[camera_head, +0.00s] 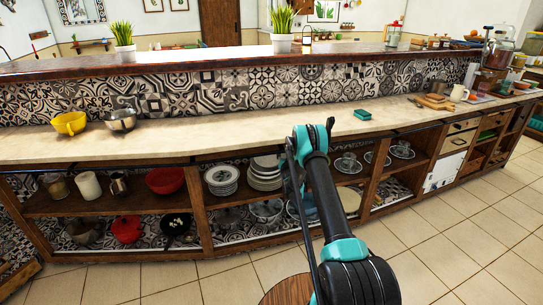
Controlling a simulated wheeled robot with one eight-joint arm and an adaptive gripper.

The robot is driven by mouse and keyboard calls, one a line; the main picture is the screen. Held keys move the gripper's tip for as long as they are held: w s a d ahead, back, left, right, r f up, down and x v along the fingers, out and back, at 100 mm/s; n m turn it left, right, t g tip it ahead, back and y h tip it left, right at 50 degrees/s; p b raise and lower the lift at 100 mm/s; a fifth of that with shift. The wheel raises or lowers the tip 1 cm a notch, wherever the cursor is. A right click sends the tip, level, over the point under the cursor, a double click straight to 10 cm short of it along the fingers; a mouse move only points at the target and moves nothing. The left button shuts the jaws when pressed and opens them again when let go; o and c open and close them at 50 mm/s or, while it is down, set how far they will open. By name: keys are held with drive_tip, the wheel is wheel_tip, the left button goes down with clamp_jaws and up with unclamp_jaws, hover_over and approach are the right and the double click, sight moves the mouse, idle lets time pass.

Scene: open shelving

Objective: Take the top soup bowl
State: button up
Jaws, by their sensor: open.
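Two stacks of dishes stand on the upper shelf under the counter. The left stack (222,180) is white with dark patterned rims, and the right stack (265,173) is plain pale and taller. At this size I cannot tell for sure which stack is the soup bowls. My arm rises from the bottom right and bends in front of the shelf, just right of the pale stack. The arm covers that part of the shelf. My gripper's fingers do not show; they are hidden behind the arm or out of sight.
Cups on saucers (402,150) stand right of my arm, and a red bowl (165,180) stands left of the stacks. A wooden divider (199,206) and the counter (235,131) bound the shelf. Metal bowls (267,210) sit below. The tiled floor (440,240) at right is clear.

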drive_tip(key=shift+w, duration=0.15)
clamp_jaws()
drive_tip(key=shift+r, duration=0.2)
idle(0.4)
